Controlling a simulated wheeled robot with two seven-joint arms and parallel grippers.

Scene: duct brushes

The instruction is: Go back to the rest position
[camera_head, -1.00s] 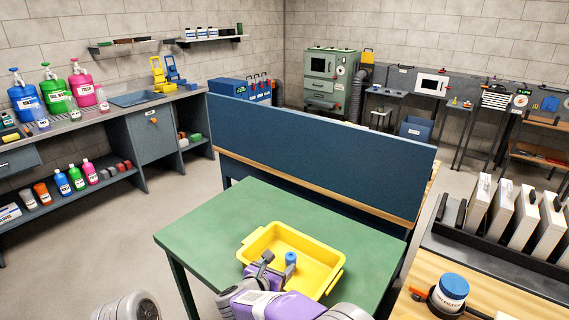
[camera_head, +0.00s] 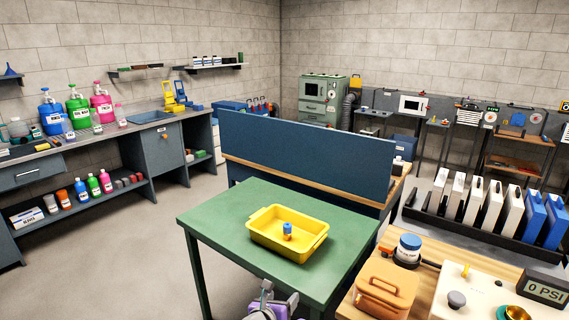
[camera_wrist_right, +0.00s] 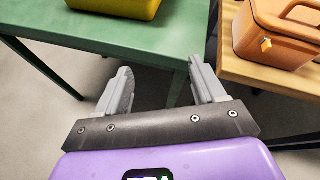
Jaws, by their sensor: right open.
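My right gripper (camera_head: 270,303) shows at the bottom of the head view, below the front edge of the green table (camera_head: 215,212). In the right wrist view its two grey fingers (camera_wrist_right: 158,88) are apart with nothing between them, over the floor in front of the table. A yellow tray (camera_head: 262,239) sits on the green table. A small blue-topped thing with an orange lower part (camera_head: 287,231) stands upright in the tray. My left gripper is outside both views.
A wooden bench (camera_head: 345,310) at the right holds an orange lidded case (camera_head: 385,290) and a blue-lidded jar (camera_head: 408,249). The case also shows in the wrist view (camera_wrist_right: 275,35). A dark blue panel (camera_head: 300,160) stands behind the green table. Floor is open at the left.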

